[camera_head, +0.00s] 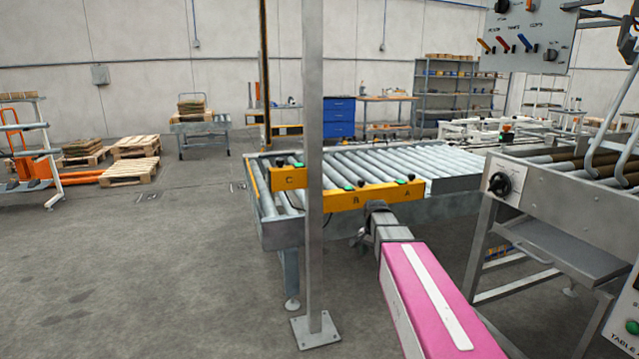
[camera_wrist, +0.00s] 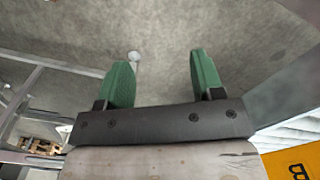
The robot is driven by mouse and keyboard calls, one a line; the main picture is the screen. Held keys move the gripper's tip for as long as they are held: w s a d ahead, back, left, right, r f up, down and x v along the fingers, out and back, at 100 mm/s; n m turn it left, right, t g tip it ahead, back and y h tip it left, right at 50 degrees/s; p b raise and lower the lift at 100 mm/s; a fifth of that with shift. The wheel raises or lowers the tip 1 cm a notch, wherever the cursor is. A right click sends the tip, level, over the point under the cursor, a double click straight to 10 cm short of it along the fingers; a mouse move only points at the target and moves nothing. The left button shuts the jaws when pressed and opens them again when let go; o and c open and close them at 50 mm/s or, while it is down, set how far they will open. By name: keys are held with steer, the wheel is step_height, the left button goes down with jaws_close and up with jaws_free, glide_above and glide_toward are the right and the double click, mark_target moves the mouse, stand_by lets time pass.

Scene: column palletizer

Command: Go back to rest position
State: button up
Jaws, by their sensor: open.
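My gripper shows in the wrist view (camera_wrist: 160,72) with its two green fingers spread apart. Nothing is held between them; grey floor shows behind. In the head view my pink arm reaches forward from the lower right. Its dark wrist end is in front of the yellow panel (camera_head: 372,195) on the roller conveyor (camera_head: 385,165), close to the mark B. Whether it touches the panel I cannot tell. The fingers are not clear in the head view. The panel also shows at the lower right of the wrist view (camera_wrist: 290,163), with a letter B.
A grey upright post (camera_head: 314,200) on a floor plate stands left of my arm. A metal roller table (camera_head: 515,235) with a black hand wheel stands close on the right. A lever panel (camera_head: 530,35) hangs at top right. Open floor lies at left, before wooden pallets (camera_head: 132,170).

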steer(key=s+f+n, duration=0.4)
steer(key=s+f, duration=0.1)
steer(key=s, duration=0.4)
steer(key=s+f+n, duration=0.4)
steer(key=s+f, duration=0.2)
steer(key=s, duration=0.3)
